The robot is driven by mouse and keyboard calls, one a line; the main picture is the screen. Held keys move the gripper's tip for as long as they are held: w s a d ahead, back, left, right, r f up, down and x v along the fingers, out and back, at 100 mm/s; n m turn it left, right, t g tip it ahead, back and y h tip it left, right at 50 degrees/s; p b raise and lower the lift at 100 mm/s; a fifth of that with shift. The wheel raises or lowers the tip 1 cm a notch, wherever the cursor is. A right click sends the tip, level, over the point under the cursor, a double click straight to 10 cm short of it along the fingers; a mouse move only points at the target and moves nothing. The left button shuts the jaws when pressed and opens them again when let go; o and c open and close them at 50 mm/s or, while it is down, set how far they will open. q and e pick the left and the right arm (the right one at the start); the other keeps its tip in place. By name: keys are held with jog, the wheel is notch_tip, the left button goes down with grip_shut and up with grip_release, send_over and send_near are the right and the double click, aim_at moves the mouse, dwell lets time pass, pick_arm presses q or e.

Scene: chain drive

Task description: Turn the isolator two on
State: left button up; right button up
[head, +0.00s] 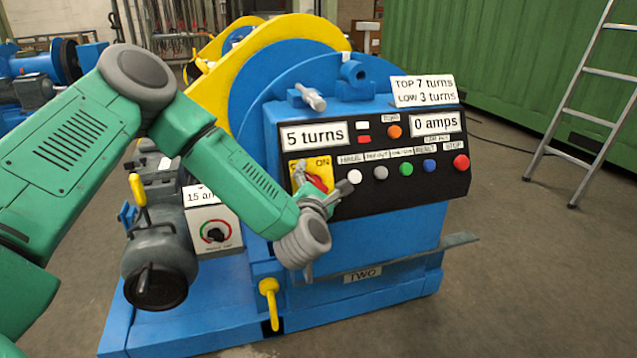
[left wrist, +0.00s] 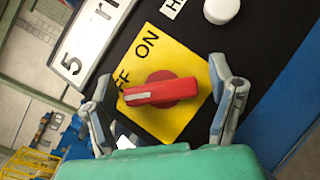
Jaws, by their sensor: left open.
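The isolator is a yellow plate (head: 324,165) with a red knob (head: 316,182) on the black control panel of the blue machine marked TWO. In the left wrist view the red knob (left wrist: 160,91) has a white line on its handle that points towards the partly hidden OFF lettering. The ON lettering on the yellow plate (left wrist: 170,58) is clear. My left gripper (head: 322,181) is open in front of the isolator. In the left wrist view its fingers (left wrist: 159,78) stand on either side of the knob, apart from it. My right gripper is out of view.
A white button (head: 355,176) and a red stop button (head: 461,162) sit in a row to the right. Signs read 5 turns (head: 314,135) and 0 amps (head: 435,123). A dial box (head: 214,230) is at left. A ladder (head: 590,95) stands at far right on clear floor.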

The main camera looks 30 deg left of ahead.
pick_arm(q)
jog(key=shift+d, duration=0.1)
jog(key=c, duration=1.2)
jog(key=shift+m+h+p, duration=0.4)
jog(key=shift+m+p, duration=0.3)
jog(key=shift+p, duration=0.15)
jog(key=m+g+h+p, duration=0.1)
jog(key=m+g+p, duration=0.1)
jog(key=m+p, duration=0.2)
jog(key=m+g+h+p, duration=0.2)
jog(key=m+p, duration=0.3)
jog(key=p, duration=0.2)
jog(key=m+g+h+p, duration=0.2)
jog(key=m+p, duration=0.2)
jog(key=p, duration=0.2)
jog(key=shift+s+d+f+p, duration=0.2)
jog(key=shift+s+f+p, duration=0.05)
jog(key=shift+f+p, duration=0.1)
jog(key=shift+f+m+g+p, duration=0.15)
jog(key=shift+m+g+p, duration=0.65)
jog(key=shift+m+p, duration=0.4)
jog(key=shift+s+f+p, duration=0.1)
jog(key=shift+f+p, duration=0.05)
jog(key=shift+p, duration=0.25)
jog(key=shift+g, duration=0.3)
